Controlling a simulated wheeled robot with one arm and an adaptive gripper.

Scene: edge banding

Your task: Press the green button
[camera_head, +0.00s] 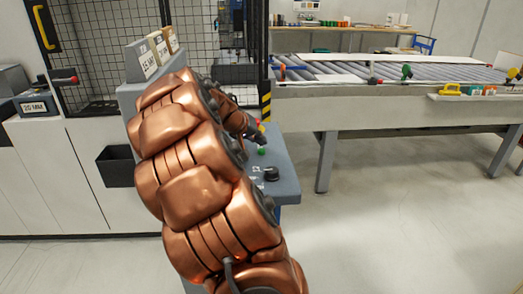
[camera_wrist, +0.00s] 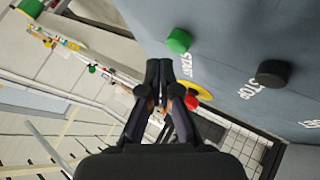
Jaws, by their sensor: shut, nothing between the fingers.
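The green button (camera_wrist: 179,40) stands on a blue-grey panel (camera_wrist: 225,35) beside the printed word START. In the head view the green button (camera_head: 262,152) shows small on the control panel, just below my gripper (camera_head: 258,138). In the wrist view my gripper (camera_wrist: 160,68) is shut and empty. Its fingertips lie below and left of the green button in the picture and look apart from it. A black button (camera_wrist: 272,73) sits beside the word STOP. A yellow disc (camera_wrist: 197,91) with a red part is partly hidden behind my fingers.
A black knob (camera_head: 271,174) sits near the front of the panel in the head view. A roller conveyor (camera_head: 390,72) stands to the right, and a mesh guard (camera_head: 105,50) stands behind at left. Open floor (camera_head: 410,220) lies at right.

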